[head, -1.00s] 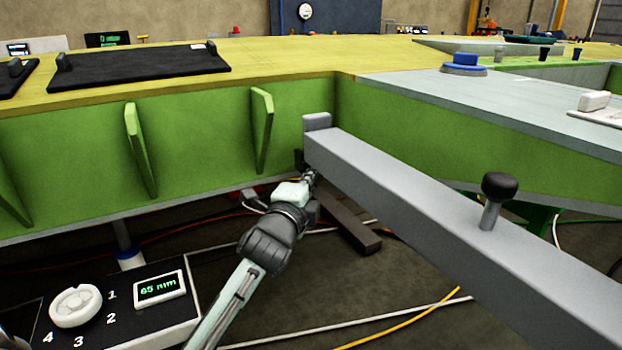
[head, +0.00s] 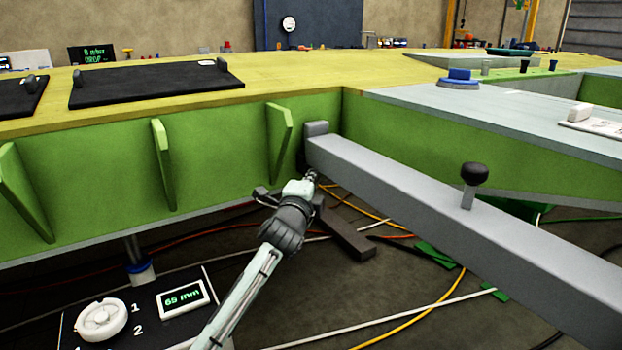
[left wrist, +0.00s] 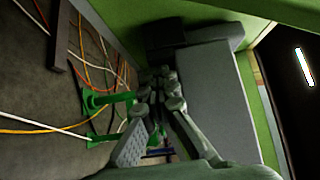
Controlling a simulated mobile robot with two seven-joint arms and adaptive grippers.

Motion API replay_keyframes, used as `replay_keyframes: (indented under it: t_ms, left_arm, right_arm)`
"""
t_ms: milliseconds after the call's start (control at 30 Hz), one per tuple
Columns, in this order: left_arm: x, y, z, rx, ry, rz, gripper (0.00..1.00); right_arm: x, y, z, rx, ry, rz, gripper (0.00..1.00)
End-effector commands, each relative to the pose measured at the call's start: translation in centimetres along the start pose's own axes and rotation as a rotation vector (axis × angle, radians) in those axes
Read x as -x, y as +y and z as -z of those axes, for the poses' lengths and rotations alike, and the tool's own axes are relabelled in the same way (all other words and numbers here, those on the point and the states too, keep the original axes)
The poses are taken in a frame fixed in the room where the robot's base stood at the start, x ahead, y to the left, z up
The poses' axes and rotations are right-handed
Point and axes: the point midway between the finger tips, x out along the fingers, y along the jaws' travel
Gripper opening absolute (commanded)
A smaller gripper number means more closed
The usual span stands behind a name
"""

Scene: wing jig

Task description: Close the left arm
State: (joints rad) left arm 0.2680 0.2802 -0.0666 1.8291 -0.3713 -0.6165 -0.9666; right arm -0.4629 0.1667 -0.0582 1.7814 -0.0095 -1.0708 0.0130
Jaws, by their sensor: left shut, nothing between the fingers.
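The left arm of the jig appears to be the long grey beam (head: 430,205) with a black-topped knob (head: 474,175), running from a grey hinge block (head: 316,129) at the green jig wall toward the lower right. My left gripper (head: 312,176) is shut and empty beside the beam's near face, close to its hinge end. Whether it touches the beam is unclear. In the left wrist view the fingers (left wrist: 160,85) lie alongside the beam's grey face (left wrist: 212,105). My right gripper is out of view.
A green ribbed wall (head: 220,155) stands behind my left arm under the yellow top (head: 300,75). A control box with a dial (head: 101,319) and a 65 mm display (head: 180,298) is at lower left. Cables (head: 400,318) and a dark bar (head: 346,235) lie on the floor.

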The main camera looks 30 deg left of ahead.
Motion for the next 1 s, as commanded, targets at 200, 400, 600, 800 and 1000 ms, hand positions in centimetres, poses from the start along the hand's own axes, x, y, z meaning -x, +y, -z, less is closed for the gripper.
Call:
replay_keyframes:
  t_ms: [200, 400, 600, 800, 1000]
  left_arm:
    - [0.0, -0.4, -0.7, -0.005, -0.013, 0.005, 0.00]
    - [2.8, -0.2, -0.5, -0.005, -0.009, 0.003, 0.00]
    - [7.3, -0.1, -0.2, -0.003, -0.004, 0.001, 0.00]
    - [10.7, -0.2, 0.0, -0.002, -0.001, 0.002, 0.00]
    - [12.1, -0.2, 0.1, -0.002, -0.001, 0.002, 0.00]
  right_arm:
    - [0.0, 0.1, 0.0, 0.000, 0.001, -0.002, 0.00]
    - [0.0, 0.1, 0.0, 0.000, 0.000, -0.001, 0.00]
    - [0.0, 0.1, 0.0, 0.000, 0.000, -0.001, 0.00]
    - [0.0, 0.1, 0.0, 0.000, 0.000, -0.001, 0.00]
    - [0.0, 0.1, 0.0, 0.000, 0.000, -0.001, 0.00]
